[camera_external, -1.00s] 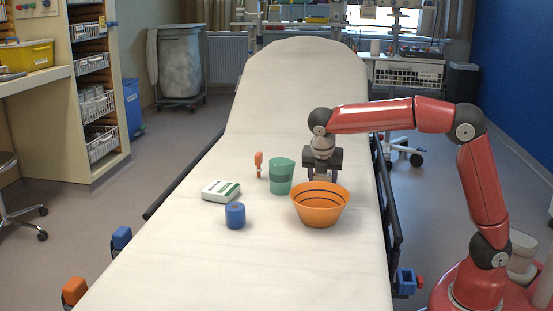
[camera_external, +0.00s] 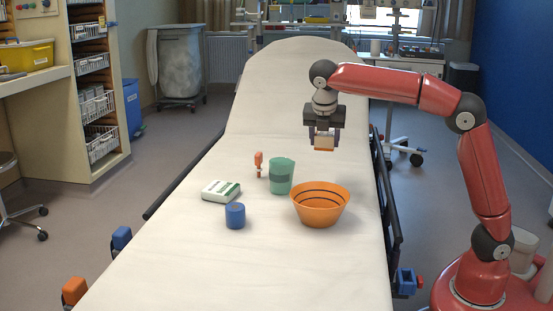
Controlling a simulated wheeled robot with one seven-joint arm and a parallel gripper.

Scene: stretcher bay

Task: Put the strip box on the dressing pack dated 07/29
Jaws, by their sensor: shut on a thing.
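My gripper (camera_external: 324,138) is shut on a small orange box (camera_external: 324,144), which looks like the strip box, and holds it in the air above the stretcher, behind the orange bowl. A white pack with green markings (camera_external: 221,191) lies flat on the left of the sheet, apart from my gripper. It may be a dressing pack, but no date can be read on it. No other pack can be made out; the bowl's inside and the area behind it are partly hidden.
On the stretcher (camera_external: 200,265) stand the orange bowl (camera_external: 319,206), a green cup (camera_external: 282,177), a blue cylinder (camera_external: 235,215) and a small orange item (camera_external: 258,164). The sheet's far part and front are clear. Dark side rails run along both edges.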

